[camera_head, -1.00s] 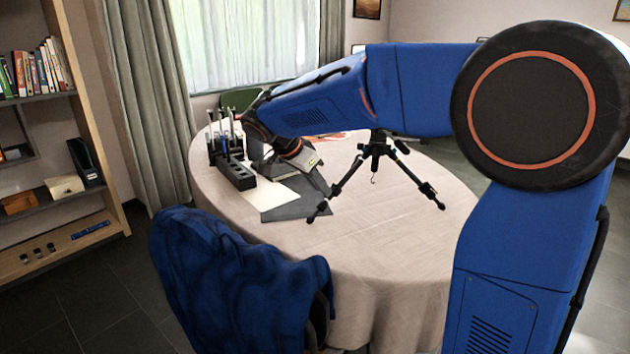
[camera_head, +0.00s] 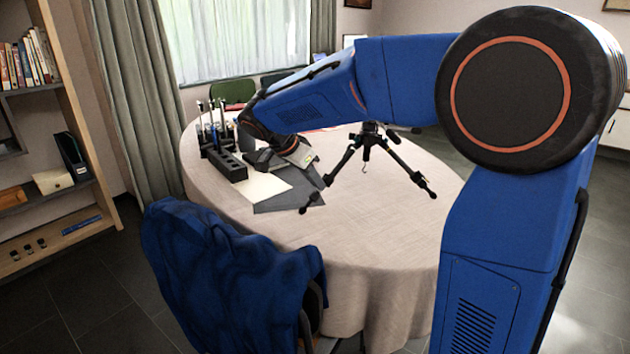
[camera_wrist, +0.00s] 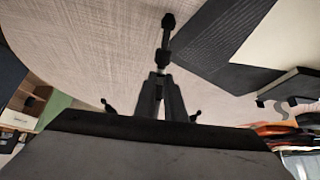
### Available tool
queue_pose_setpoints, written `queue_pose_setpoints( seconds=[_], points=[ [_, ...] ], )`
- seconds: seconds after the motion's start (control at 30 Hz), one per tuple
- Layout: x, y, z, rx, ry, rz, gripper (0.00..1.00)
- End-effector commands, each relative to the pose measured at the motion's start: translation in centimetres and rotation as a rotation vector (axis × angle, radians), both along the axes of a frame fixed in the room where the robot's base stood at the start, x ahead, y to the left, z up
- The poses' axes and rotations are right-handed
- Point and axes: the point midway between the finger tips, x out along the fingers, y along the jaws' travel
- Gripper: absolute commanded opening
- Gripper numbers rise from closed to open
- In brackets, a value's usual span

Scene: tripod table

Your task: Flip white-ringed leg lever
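The black tripod (camera_head: 367,137) stands on the round table with its legs spread. Its near-left leg (camera_head: 340,168) ends in a foot on the table by grey sheets. In the wrist view a tripod leg (camera_wrist: 163,60) runs up the middle, with a dark collar and a small pale patch; I cannot tell whether this is the white ring, and no lever shows clearly. My gripper (camera_head: 308,163) is left of the tripod, close to that leg; contact is unclear. Its wide dark body fills the bottom of the wrist view, and its finger opening cannot be made out.
A black holder (camera_head: 230,166) with upright tools stands on the left of the table (camera_head: 370,235), beside white and grey sheets (camera_head: 290,200). A chair with a blue cloth (camera_head: 225,275) stands in front. The table's front and right are clear.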

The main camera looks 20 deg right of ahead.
Motion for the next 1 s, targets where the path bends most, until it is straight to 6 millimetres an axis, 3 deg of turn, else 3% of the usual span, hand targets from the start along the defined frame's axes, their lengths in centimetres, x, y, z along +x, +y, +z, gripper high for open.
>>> queue_pose_setpoints(
  seconds=[1.0],
  points=[
    [-0.15,0.43,0.94,0.000,-0.001,0.001,0.03]
  ],
)
